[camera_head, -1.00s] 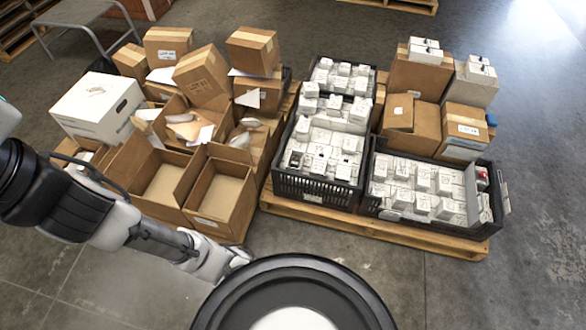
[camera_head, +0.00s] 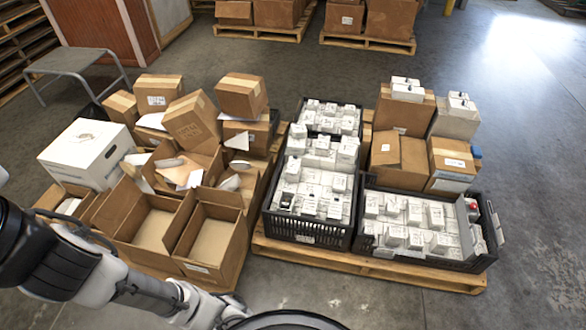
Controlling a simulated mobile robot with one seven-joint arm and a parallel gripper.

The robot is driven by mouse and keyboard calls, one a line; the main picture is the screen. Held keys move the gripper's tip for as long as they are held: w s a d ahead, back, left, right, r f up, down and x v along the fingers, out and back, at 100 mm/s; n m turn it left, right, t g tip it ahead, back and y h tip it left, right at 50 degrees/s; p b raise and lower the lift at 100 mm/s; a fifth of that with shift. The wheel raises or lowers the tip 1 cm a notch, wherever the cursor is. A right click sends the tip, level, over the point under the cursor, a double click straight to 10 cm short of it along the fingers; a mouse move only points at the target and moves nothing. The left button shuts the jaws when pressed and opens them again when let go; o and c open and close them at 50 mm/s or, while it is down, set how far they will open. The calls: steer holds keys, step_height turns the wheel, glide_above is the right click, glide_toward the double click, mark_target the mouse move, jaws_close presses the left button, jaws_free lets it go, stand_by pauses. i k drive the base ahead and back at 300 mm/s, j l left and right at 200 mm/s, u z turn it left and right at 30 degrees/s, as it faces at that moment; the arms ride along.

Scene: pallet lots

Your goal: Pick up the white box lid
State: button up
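A white box with its lid on (camera_head: 84,139) stands at the left end of the pallet load, tilted a little, with a dark handle hole in its side. The white lid forms its top, and the box sits among brown cartons. My arm reaches in from the left edge, below and in front of the cartons. My gripper (camera_head: 228,312) is at the bottom of the view, low and well to the right of the white box. Its fingers are too small and partly hidden by my base, so I cannot tell whether they are open.
Open brown cartons (camera_head: 150,226) stand between my arm and the white box. Black crates (camera_head: 310,229) full of small white boxes fill the pallet (camera_head: 370,266) on the right. A grey metal table (camera_head: 75,61) stands behind left. Floor is clear at right.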

mark_target(294, 162)
steer(key=i+l, duration=0.2)
steer(key=i, duration=0.3)
steer(key=i+l+z, duration=0.1)
steer(key=i+l, duration=0.15)
steer(key=i, duration=0.3)
steer(key=i+l, duration=0.15)
steer(key=i, duration=0.35)
